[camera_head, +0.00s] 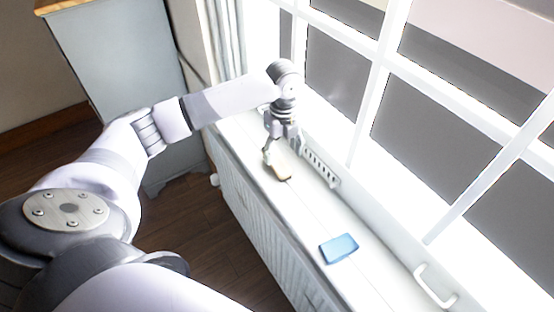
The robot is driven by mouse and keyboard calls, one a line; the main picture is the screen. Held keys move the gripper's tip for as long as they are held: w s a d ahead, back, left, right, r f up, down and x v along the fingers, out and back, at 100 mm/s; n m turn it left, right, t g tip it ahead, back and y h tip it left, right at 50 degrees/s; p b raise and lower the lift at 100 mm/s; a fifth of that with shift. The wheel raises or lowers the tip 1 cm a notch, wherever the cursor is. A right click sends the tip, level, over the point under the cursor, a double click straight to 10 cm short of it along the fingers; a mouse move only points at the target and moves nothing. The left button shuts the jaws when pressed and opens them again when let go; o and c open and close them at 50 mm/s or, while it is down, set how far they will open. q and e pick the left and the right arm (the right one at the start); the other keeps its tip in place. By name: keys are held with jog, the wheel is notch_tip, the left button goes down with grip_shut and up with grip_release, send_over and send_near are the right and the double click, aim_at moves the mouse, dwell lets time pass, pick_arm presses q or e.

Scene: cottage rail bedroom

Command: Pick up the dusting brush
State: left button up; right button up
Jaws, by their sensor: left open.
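The dusting brush (284,177) appears to be the small tan and brown object on the white window sill. Its upper part is hidden behind my gripper, so I cannot make out its full shape. My left gripper (275,153) reaches down from above, with its fingers open right at the brush. I cannot tell whether the fingers touch it. My right gripper is not in view.
A blue flat object (339,248) lies on the sill (312,222) nearer to me. A white handle (436,287) and a slotted vent (321,168) are by the window frame. A grey cabinet (115,65) stands at the left, with wooden floor below.

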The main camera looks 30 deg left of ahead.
aim_at(280, 162)
pick_arm(q)
jog(key=shift+f, duration=0.2)
jog(key=shift+s+a+f, duration=0.1)
jog(key=shift+s+f, duration=0.05)
jog(key=shift+f, duration=0.15)
jog(key=f+p, duration=0.1)
jog(key=f, duration=0.2)
jog(key=shift+a+f+p, duration=0.2)
jog(key=shift+f+p, duration=0.1)
jog(key=shift+p, duration=0.05)
jog(key=shift+f, duration=0.55)
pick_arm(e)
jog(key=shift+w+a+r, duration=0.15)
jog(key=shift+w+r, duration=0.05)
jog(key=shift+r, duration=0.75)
pick_arm(q)
jog(key=shift+c, duration=0.6)
jog(key=c, duration=1.2)
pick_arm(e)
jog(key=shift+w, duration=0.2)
